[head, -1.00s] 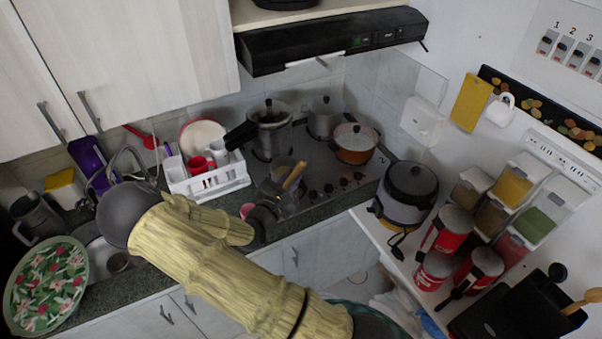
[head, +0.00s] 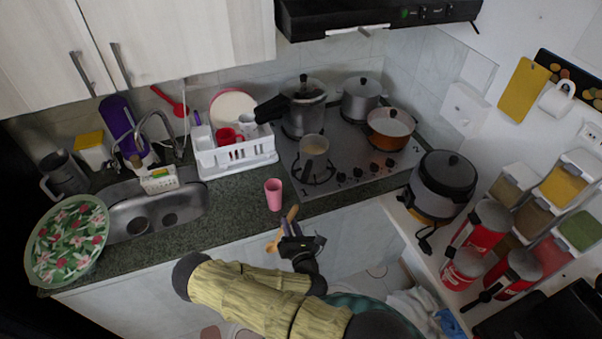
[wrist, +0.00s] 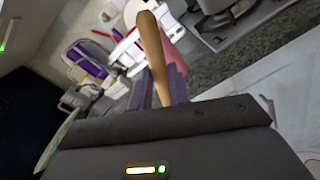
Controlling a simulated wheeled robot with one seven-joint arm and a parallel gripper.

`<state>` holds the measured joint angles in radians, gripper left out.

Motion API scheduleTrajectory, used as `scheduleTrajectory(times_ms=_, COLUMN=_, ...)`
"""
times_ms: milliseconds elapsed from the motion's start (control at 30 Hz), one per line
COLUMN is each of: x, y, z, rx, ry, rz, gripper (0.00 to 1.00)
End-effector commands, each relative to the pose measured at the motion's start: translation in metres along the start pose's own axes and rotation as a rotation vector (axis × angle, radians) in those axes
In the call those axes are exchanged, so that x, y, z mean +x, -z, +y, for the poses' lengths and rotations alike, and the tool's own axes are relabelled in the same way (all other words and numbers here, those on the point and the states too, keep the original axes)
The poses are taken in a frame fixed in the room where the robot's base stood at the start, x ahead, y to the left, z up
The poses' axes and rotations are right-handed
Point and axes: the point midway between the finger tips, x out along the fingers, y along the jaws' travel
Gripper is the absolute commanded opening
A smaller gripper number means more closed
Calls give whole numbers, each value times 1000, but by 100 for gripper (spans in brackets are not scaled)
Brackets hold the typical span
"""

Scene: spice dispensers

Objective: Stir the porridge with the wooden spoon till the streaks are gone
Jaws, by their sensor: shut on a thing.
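My gripper (head: 291,232) is shut on the wooden spoon (head: 292,213) in front of the counter's edge, clear of the stove. In the wrist view the spoon's pale wooden handle (wrist: 152,50) stands up between the purple fingers of my gripper (wrist: 159,90). In the head view a tan end of the spoon shows below the fingers.
A pink cup (head: 274,194) stands on the counter near its front edge, between my gripper and the dish rack (head: 236,160). A pressure cooker (head: 304,108), a lidded pot (head: 361,100) and an orange pan (head: 390,128) occupy other burners. A rice cooker (head: 443,185) stands at right.

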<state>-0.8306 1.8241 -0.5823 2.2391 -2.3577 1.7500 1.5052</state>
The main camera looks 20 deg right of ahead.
Motion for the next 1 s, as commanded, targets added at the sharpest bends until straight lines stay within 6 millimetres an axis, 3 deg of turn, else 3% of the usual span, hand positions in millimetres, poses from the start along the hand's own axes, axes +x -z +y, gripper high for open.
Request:
scheduleTrajectory(times_ms=33, x=0, y=20, z=-9, rx=0, ry=-3, rz=1, gripper=0)
scheduleTrajectory(times_ms=333, x=1, y=72, z=-34, rx=0, ry=-5, rz=1, gripper=0)
scheduleTrajectory(times_ms=1000, x=2, y=76, z=-36, rx=-1, ry=-4, rz=1, gripper=0)
